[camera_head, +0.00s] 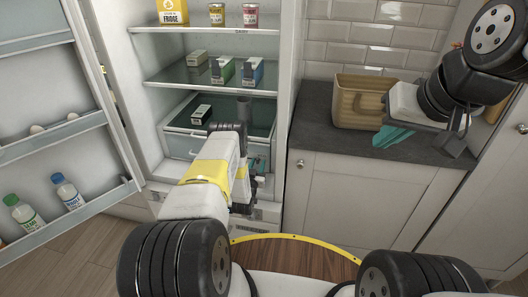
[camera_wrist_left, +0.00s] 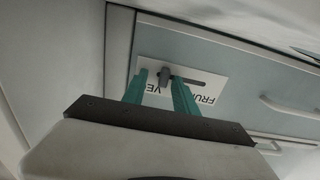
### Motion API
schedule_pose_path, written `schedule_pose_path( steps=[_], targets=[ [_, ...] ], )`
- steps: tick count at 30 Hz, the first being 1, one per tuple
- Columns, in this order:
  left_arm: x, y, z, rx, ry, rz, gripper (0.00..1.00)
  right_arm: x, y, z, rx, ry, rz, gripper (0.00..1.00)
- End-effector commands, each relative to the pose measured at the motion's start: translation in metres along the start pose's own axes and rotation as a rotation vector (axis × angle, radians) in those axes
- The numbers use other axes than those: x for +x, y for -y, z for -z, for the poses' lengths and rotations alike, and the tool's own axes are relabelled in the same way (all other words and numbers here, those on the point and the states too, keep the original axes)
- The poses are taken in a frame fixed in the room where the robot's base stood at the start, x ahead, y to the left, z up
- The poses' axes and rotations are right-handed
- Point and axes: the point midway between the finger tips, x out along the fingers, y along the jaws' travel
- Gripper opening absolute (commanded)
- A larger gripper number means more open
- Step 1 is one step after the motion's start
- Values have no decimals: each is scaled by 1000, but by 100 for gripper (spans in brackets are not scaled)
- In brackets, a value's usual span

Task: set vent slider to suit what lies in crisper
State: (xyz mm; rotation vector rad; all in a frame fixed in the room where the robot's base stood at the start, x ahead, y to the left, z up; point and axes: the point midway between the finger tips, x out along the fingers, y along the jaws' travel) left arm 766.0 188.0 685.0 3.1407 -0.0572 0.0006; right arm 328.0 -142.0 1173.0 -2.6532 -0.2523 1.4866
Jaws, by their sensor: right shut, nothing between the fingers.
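The crisper (camera_head: 178,146) is the pale drawer low in the open fridge. In the left wrist view, the vent slider's dark knob (camera_wrist_left: 165,76) sits on a white label (camera_wrist_left: 209,87) reading FRU… and VE…, upside down. My left gripper (camera_wrist_left: 160,78) is open, its teal fingertips on either side of the knob; contact cannot be told. My right gripper (camera_head: 382,143) is shut and empty over the worktop.
A wooden bin (camera_head: 357,103) stands on the slate worktop (camera_head: 314,130) near my right gripper. Cartons (camera_head: 222,70) and jars (camera_head: 217,14) stand on the fridge shelves. The open fridge door (camera_head: 52,150) at left holds bottles (camera_head: 67,190) and eggs. A drawer handle (camera_wrist_left: 288,108) lies right of the label.

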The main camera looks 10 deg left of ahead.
Motion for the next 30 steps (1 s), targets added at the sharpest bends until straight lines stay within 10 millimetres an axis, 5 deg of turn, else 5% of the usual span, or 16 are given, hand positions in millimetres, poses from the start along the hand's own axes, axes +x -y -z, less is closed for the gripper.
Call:
schedule_pose_path(
  steps=[8,21,30],
  targets=[
    [-6,1,-1,0,3,2,35,0,0,0,0,0,0,0],
    [-72,0,-1,0,3,1,35,0,0,0,0,0,0,0],
    [-78,0,0,0,0,1,35,0,0,0,0,0,0,0]
  ],
)
